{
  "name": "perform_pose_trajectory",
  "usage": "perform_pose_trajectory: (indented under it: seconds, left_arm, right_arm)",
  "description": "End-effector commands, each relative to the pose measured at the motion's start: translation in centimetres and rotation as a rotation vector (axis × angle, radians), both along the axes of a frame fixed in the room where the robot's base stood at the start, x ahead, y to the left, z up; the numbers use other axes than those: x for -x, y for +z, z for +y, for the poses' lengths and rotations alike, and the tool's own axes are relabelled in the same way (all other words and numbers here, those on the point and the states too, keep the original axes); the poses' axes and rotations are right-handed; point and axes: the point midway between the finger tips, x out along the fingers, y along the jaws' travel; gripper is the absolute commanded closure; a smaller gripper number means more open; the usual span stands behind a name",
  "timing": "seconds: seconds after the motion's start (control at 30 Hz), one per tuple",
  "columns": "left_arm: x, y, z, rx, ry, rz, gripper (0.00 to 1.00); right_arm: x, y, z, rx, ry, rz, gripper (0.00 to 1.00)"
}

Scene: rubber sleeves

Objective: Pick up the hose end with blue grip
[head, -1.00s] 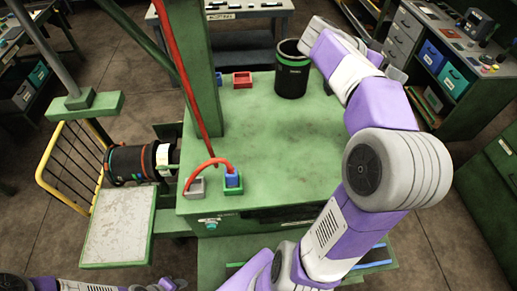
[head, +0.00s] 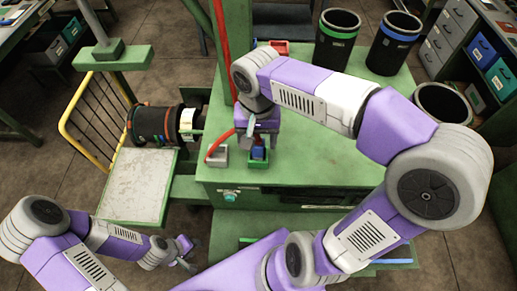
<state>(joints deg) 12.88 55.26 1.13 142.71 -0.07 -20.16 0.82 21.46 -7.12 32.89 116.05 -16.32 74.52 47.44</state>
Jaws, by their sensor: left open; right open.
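The blue grip (head: 258,152) of the hose end sits low in a small holder near the front edge of the green bench (head: 320,160). The red hose (head: 221,134) shows beside it, and its upper part is hidden by my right gripper. My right gripper (head: 262,138) is open, pointing down just above the blue grip. Whether its fingers are around the grip cannot be told. My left gripper (head: 187,254) is open and empty, low in front of the bench.
A grey block (head: 217,157) stands left of the blue grip. Black bins with a green band (head: 337,38) and a blue band (head: 394,42) stand at the back right. A red tray (head: 280,46) is behind my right arm. A green post rises behind the hose.

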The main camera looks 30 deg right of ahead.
Motion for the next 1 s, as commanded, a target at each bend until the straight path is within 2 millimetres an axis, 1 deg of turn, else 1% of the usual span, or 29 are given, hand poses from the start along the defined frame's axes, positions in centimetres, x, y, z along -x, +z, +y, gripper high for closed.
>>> perform_pose_trajectory:
  seconds: [0.2,0.3,0.4,0.57,0.6,0.67,0.7,0.97,1.0]
  left_arm:
    - [0.0,0.0,0.0,0.000,0.000,0.000,0.57]
    - [0.0,-0.1,0.0,0.000,0.000,0.000,0.57]
    - [0.0,-0.1,0.0,0.000,0.000,0.000,0.57]
    - [0.0,-0.1,0.0,0.000,0.000,0.000,0.57]
    - [0.0,-0.1,0.0,0.000,0.000,0.000,0.57]
    - [0.0,-0.1,0.0,0.000,0.000,0.000,0.57]
    - [0.0,-0.1,0.0,0.000,0.000,0.000,0.57]
    - [0.0,-0.1,0.0,0.000,0.000,0.000,0.57]
    - [0.0,-0.1,0.0,0.000,0.000,0.000,0.57]
  right_arm:
    - [-0.5,-3.3,-0.4,0.001,-0.001,0.004,0.34]
    - [-0.5,-4.3,-0.4,0.001,-0.002,0.003,0.34]
    - [-0.5,-4.6,-0.4,0.000,-0.003,0.000,0.34]
    - [-0.5,-4.6,-0.4,0.000,-0.003,0.000,0.34]
    - [-0.5,-4.6,-0.4,0.001,-0.003,-0.001,0.37]
    - [-0.5,-4.6,-0.4,0.001,-0.003,-0.001,0.46]
    - [-0.5,-4.6,-0.4,0.001,-0.003,-0.001,0.52]
    - [-0.5,-4.6,-0.4,0.001,-0.003,-0.001,0.92]
    - [-0.6,-4.6,-0.4,0.001,-0.003,-0.001,0.93]
